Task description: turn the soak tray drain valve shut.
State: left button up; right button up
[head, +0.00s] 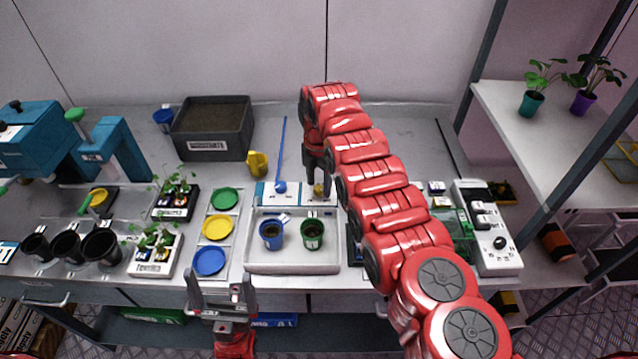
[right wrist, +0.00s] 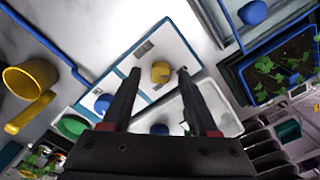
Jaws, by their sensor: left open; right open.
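The white soak tray (head: 292,268) stands at the middle front of the bench, with a blue pot (head: 271,236) and a green pot (head: 313,235) in it. A white and blue panel behind it carries a blue knob (head: 281,187) and a yellow knob (head: 319,189). I cannot read which is marked as the drain valve. The yellow knob (right wrist: 160,72) shows between the fingertips of my open right gripper (right wrist: 159,76) in the right wrist view; contact is not visible. The blue knob (right wrist: 103,103) is left of the fingers. My left gripper (head: 222,287) is open and empty at the bench's front edge.
Green, yellow and blue saucers (head: 209,261) lie left of the tray. A yellow can (head: 257,163) and a dark grey soil bin (head: 212,128) stand behind. My right arm covers the bench right of the tray. A blue rod (head: 283,148) runs back from the blue knob.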

jog(key=shift+f, duration=0.45)
grip_shut()
